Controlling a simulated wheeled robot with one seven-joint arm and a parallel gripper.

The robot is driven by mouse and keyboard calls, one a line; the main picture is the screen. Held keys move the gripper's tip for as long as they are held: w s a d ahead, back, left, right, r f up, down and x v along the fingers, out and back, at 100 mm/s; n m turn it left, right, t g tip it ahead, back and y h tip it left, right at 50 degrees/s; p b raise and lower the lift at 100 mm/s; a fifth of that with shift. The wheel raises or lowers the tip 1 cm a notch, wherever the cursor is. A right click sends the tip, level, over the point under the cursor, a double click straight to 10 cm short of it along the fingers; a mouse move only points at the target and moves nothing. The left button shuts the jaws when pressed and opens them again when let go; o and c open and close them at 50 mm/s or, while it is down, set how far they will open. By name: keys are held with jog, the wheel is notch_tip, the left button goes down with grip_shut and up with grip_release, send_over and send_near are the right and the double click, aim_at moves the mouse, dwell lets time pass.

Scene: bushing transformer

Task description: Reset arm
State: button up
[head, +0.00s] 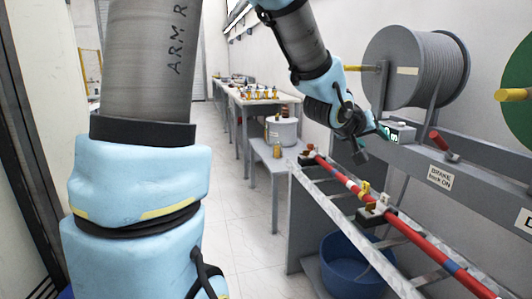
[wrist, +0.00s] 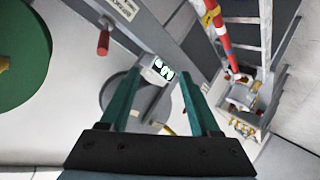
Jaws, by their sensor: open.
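A grey cable drum (head: 415,60) and a green drum (head: 518,80) stand behind a grey rail with a red handle (head: 438,140). A red banded pole (head: 410,235) lies along a ladder (head: 345,213). A blue tub (head: 350,270) sits below. The floor (head: 235,220) at centre-left is clear.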

jog(key=w+a+f+n+y, duration=0.15)
jog(key=a+f+y, duration=0.35)
jog(key=a, duration=0.7)
jog(key=s+a+f+g+y, duration=0.2)
jog(key=s+a+f, duration=0.3)
jog(key=a, duration=0.5)
jog(key=s+a+f+g+y, duration=0.2)
jog(key=s+a+f+g, duration=0.2)
jog(key=s+a, duration=0.3)
jog(key=a+f+n, duration=0.1)
jog(key=a, duration=0.3)
jog(key=shift+s+a+g, duration=0.2)
jog(key=shift+s+g, duration=0.1)
jog(key=shift+s, duration=0.1)
